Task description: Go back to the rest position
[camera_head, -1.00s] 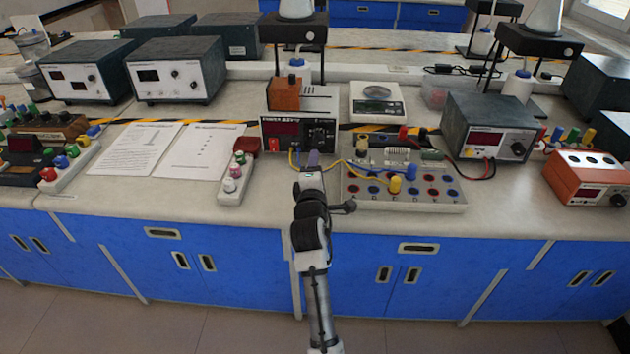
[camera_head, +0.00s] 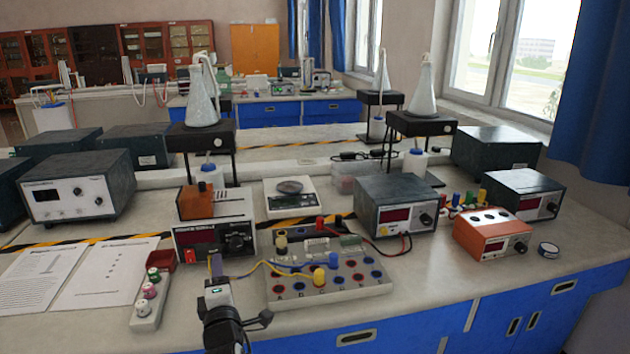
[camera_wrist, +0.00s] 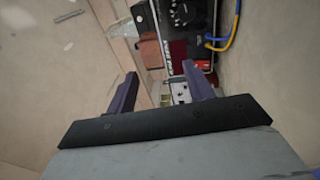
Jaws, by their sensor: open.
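My gripper (camera_head: 215,264) shows at the lower left of the head view, over the front part of the bench. Its purple fingers are just in front of the black meter with a red display (camera_head: 214,239), left of the grey socket board (camera_head: 330,278). In the wrist view, the two purple fingers of my gripper (camera_wrist: 160,88) stand apart with nothing between them. I cannot tell whether the fingers touch anything. The rest position itself is not marked in any view.
Yellow and blue wires (camera_head: 262,268) run from the meter to the socket board, close right of my gripper. A white strip with coloured knobs (camera_head: 146,312) and paper sheets (camera_head: 100,272) lie to the left. An orange power unit (camera_head: 492,235) stands right.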

